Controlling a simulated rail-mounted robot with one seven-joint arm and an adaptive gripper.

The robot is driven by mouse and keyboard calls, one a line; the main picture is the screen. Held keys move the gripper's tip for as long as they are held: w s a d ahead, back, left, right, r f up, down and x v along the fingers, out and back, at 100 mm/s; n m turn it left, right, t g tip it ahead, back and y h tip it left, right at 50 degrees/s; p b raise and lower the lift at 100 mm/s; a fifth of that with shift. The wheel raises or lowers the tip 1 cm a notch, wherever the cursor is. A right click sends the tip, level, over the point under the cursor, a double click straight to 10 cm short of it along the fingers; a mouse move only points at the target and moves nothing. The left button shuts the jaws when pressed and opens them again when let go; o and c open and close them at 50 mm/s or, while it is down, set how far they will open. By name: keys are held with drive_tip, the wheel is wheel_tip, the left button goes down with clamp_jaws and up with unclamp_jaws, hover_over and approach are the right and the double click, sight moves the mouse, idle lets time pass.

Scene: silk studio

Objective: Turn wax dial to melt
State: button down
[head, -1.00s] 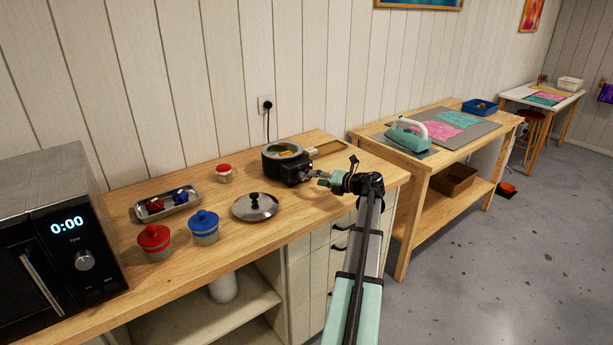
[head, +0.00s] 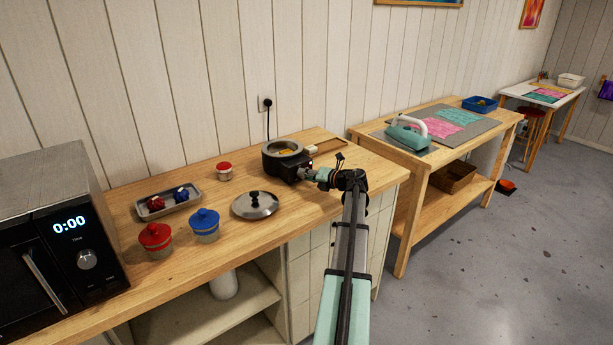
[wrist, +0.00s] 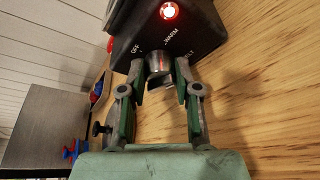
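The wax melter (head: 284,163) is a black box with a round grey pot of yellowish wax, on the wooden counter. In the wrist view its front panel (wrist: 195,35) carries the words OFF, WARM and a partly covered MELT. A red lamp (wrist: 169,11) glows on it. The wax dial (wrist: 158,64) is a small grey metal knob below the labels. My gripper (head: 307,175) also shows at the melter's front in the head view. I cannot tell where the dial points.
A black cord runs from the melter to a wall outlet (head: 265,104). The counter's front edge lies under my arm.

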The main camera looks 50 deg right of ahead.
idle(0.3)
drive_tip(key=shift+d+m+t+y+p, duration=0.1)
drive_tip(key=shift+m+t+y+p, duration=0.2)
drive_tip(key=shift+m+p, duration=0.5)
drive_tip(key=shift+f+m+t+y+p, duration=0.1)
drive_tip(key=shift+m+t+y+p, duration=0.4)
drive_tip(key=shift+m, duration=1)
drive_tip(key=c, duration=0.8)
unclamp_jaws()
